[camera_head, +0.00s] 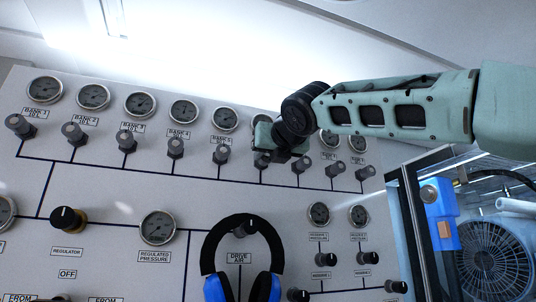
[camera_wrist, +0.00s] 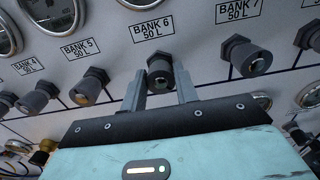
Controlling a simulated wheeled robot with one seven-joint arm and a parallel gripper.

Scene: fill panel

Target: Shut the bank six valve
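The bank six valve (camera_wrist: 160,72) is a dark ribbed knob just below the "BANK 6 50 L" label (camera_wrist: 152,25) in the wrist view. My gripper (camera_wrist: 160,82) has one finger on each side of this knob, spread apart. A narrow gap shows at the left finger; the right finger looks very close to the knob or touching it. I cannot tell how far the fingertips reach along it. In the head view my gripper (camera_head: 272,143) is at the panel and hides most of the bank six valve and its gauge.
The bank 5 valve (camera_wrist: 89,86) is to the left and the bank 7 valve (camera_wrist: 246,57) to the right, both close. Gauges (camera_head: 183,111) line the panel above the valves. Blue headphones (camera_head: 243,262) hang lower on the panel. A dark frame (camera_head: 412,225) stands at right.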

